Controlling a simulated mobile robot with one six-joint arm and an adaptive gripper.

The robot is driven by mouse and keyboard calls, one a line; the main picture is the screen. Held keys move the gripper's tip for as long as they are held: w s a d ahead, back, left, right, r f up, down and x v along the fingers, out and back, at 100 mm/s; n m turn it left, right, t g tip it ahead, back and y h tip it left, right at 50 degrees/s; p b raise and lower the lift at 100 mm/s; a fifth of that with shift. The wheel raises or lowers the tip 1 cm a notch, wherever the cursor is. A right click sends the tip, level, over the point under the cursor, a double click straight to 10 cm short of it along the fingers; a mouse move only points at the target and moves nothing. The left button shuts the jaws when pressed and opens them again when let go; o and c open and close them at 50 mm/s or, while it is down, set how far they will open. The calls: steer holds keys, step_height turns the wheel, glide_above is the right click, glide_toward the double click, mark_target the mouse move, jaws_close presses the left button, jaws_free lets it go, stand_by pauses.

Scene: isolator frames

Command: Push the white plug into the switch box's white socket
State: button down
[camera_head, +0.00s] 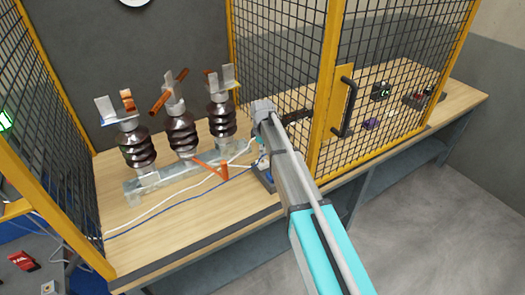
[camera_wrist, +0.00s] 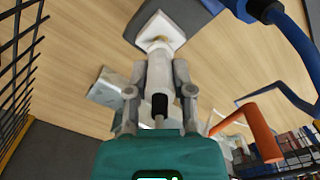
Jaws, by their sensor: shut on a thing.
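My gripper (camera_wrist: 160,88) is shut on the white plug (camera_wrist: 158,72), a pale cylinder with a black rear end between the fingers. A white, square, flared piece (camera_wrist: 162,30) lies straight ahead of the plug and looks like the white socket. The two line up and appear to meet, but I cannot tell how deep the plug sits. In the head view my gripper (camera_head: 263,110) is over the bench's front, by the cage opening. The switch box (camera_head: 264,178) shows below it, mostly hidden by my arm.
A blue plug with a blue cable (camera_wrist: 268,10) is near, at upper right. An orange lever (camera_wrist: 258,132) stands at right; it also shows in the head view (camera_head: 224,171). Three brown insulators (camera_head: 181,132) stand behind. Yellow-framed mesh (camera_head: 320,130) is close on the right.

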steer(key=shift+f+b, duration=0.9)
steer(key=shift+f, duration=0.1)
steer(key=shift+c, duration=2)
jaws_free()
steer(key=shift+r, duration=0.25)
step_height(320, 180, up, 8)
steer(key=p, duration=0.8)
steer(key=shift+r+p, duration=0.15)
steer(key=shift+p, duration=0.2)
